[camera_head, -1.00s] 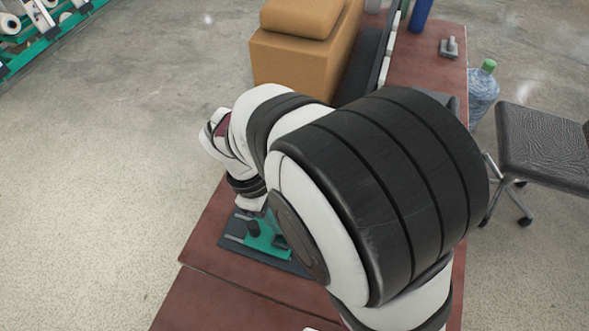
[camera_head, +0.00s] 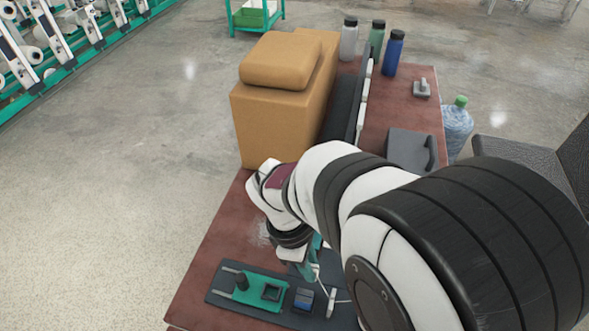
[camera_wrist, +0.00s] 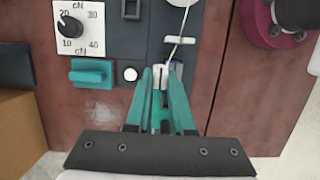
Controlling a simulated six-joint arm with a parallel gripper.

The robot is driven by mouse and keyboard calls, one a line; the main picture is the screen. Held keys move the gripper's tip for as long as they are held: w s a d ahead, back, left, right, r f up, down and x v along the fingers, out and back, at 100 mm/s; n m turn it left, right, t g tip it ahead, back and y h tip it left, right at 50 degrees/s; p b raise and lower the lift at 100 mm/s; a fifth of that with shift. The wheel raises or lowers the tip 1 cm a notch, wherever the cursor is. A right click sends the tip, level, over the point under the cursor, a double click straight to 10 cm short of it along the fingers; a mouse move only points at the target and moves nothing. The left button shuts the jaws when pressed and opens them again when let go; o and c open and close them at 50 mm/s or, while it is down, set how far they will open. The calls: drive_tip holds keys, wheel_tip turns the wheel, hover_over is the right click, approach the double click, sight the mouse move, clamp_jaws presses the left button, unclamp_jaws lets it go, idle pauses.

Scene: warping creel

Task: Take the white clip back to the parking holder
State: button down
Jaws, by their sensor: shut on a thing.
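My gripper (camera_wrist: 163,72) is shut on a small white piece (camera_wrist: 159,84), which looks like the white clip, between its teal fingertips. A thin white thread runs up from the fingertips. In the head view my gripper (camera_head: 308,270) is low over the table near the dark plate (camera_head: 222,297), and the arm partly hides it; the clip cannot be made out there. I cannot tell which part is the parking holder.
The wrist view shows a tension dial (camera_wrist: 70,27), a teal knob (camera_wrist: 92,72), a white button (camera_wrist: 130,74), a white bar (camera_wrist: 180,41) and a maroon round part (camera_wrist: 275,25). A tan box (camera_head: 275,125) and bottles (camera_head: 394,55) stand farther back.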

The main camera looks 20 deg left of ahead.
drive_tip(key=w+d, duration=0.4)
drive_tip(key=d, duration=0.4)
drive_tip(key=shift+d, duration=0.2)
idle(0.5)
drive_tip(key=shift+w, duration=0.1)
idle(0.6)
drive_tip(key=shift+w+d, duration=1)
drive_tip(key=shift+f, duration=0.1)
drive_tip(key=shift+a+x, duration=0.25)
drive_tip(key=shift+x, duration=0.7)
drive_tip(key=shift+a+x, duration=0.2)
drive_tip(key=shift+x, duration=0.8)
drive_tip(key=shift+a+x, duration=0.25)
drive_tip(key=shift+x, duration=0.7)
